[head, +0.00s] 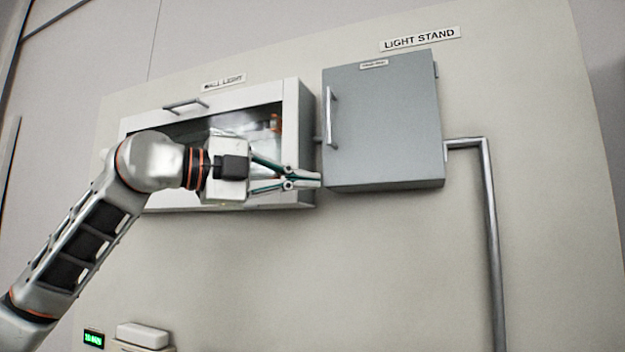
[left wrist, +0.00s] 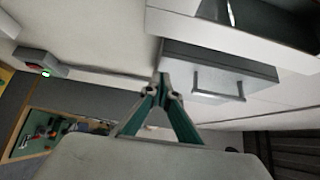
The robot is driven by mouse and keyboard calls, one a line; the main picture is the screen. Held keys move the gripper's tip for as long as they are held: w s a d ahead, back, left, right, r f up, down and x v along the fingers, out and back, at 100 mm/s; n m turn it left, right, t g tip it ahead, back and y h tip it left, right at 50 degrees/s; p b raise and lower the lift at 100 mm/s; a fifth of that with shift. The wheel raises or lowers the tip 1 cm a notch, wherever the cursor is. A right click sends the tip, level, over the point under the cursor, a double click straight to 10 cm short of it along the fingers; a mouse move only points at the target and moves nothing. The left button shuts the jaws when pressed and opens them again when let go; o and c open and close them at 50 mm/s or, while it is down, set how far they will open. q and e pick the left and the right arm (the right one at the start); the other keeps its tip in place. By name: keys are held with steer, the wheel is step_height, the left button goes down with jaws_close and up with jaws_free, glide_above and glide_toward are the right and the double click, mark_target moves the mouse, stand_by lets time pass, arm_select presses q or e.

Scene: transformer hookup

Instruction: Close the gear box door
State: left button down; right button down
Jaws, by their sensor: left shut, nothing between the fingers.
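A grey box (head: 385,125) hangs on the wall under the LIGHT STAND sign; its front door, with a bar handle (head: 331,118) at the left, looks shut. A small label on it is too blurred to read. It also seems to show in the left wrist view, as a grey box (left wrist: 218,70) with a bar handle. Left of it, under the WALL LIGHT sign, is a white box (head: 292,140) with a dark opening and a handle (head: 186,105) at its top. My left gripper (head: 318,180) is shut and empty, its tips by the grey box's lower left edge; contact is unclear. My right gripper is out of view.
A metal conduit (head: 490,240) runs from the grey box's right side down the wall. A green display (head: 93,339) and a white block (head: 143,335) are at the bottom left. The wall below the boxes is clear. The left wrist view shows a green board (left wrist: 40,135) with small items.

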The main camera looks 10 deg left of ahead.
arm_select(q)
steer(key=b+v, duration=0.2)
steer(key=v, duration=0.8)
steer(key=shift+w+a, duration=0.2)
steer(key=shift+a, duration=0.2)
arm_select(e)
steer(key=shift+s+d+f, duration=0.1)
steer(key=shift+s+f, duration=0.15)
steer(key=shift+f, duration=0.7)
